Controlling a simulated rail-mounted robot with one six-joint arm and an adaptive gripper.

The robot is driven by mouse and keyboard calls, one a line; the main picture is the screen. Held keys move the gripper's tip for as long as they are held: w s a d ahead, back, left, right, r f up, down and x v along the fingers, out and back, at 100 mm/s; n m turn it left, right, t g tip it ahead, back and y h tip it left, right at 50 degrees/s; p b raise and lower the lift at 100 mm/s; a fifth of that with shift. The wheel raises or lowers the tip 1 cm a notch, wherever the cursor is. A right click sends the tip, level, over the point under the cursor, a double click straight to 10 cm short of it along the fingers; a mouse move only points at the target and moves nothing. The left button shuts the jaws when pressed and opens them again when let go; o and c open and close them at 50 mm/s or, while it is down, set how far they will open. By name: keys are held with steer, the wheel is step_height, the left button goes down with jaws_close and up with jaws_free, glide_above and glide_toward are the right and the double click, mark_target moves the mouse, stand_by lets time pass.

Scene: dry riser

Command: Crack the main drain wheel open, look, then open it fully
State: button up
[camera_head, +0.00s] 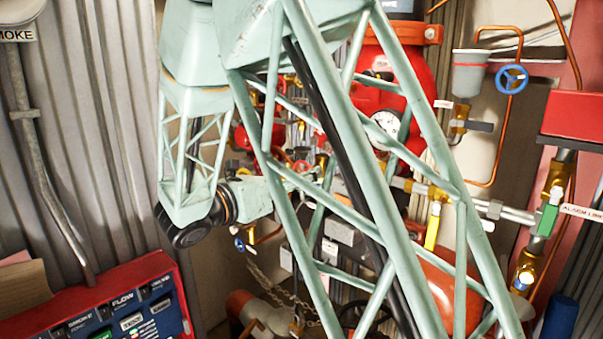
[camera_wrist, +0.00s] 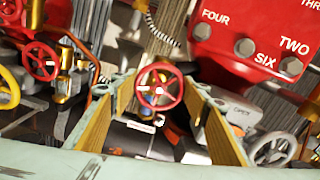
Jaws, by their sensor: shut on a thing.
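In the wrist view my gripper (camera_wrist: 161,90) has its two fingers on either side of a small red handwheel (camera_wrist: 161,68) with several spokes, and is shut on it. The wheel faces the camera, between the fingertips. A small white tag (camera_wrist: 140,126) shows below the wheel; its text is too small to read, so I cannot confirm that this is the main drain wheel. How far the valve is turned cannot be told. In the head view my arm's lattice links cover most of the valve area, and the gripper's hold is hidden there.
In the wrist view, another red wheel (camera_wrist: 42,62) is at left, with a yellow ring handle (camera_wrist: 5,88) beyond it. A grey wheel (camera_wrist: 272,150) is at lower right, below a red numbered flange (camera_wrist: 250,35). The head view shows a gauge (camera_head: 384,130) and blue wheel (camera_head: 511,79).

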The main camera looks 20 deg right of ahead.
steer(key=o, duration=0.9)
steer(key=shift+v, duration=6)
steer(key=shift+d, duration=0.1)
